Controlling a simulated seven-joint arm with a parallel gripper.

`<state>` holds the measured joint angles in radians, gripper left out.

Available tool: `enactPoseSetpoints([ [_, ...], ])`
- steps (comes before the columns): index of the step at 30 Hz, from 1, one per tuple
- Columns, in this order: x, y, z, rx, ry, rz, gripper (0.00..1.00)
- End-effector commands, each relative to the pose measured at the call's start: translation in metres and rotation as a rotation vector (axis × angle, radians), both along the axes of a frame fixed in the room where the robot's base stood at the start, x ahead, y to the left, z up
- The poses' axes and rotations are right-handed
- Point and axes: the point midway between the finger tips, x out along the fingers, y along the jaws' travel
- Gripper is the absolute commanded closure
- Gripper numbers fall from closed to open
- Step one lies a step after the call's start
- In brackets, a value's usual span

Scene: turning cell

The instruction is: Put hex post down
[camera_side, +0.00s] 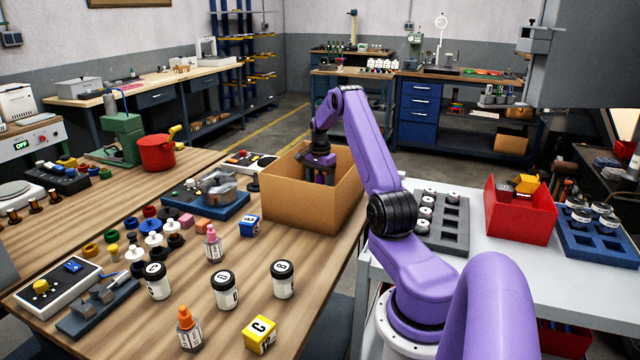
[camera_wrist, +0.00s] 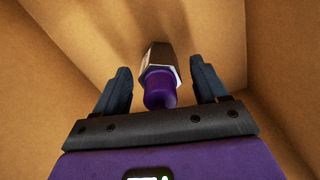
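The hex post (camera_wrist: 162,70) shows in the wrist view inside the cardboard box (camera_side: 300,210). It has a dark, shiny six-sided body with a pale patch on its left and a purple rounded end towards me. My gripper (camera_wrist: 163,82) is open, with one finger on each side of the post and a visible gap on both sides. In the side view my gripper (camera_side: 320,165) reaches down into the box, and the box's front wall hides the post. Whether the post stands upright or tilted is hard to tell.
The box walls (camera_wrist: 60,50) surround my gripper closely. Left of the box, the wooden table (camera_side: 335,285) holds a blue lettered cube (camera_side: 250,226), jars, bottles and coloured knobs. Right of my arm are a grey tray (camera_side: 452,222) and a red bin (camera_side: 519,222).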

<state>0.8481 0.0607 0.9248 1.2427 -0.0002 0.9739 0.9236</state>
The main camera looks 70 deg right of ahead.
Motion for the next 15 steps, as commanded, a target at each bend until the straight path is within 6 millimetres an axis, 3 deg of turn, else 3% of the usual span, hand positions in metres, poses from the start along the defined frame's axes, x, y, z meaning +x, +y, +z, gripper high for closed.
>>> enactPoseSetpoints([
  [5, 0.000, -0.001, 0.012, -0.002, -0.001, 0.000, 0.28],
  [15, 0.001, 0.000, 0.077, -0.004, -0.003, 0.000, 0.28],
])
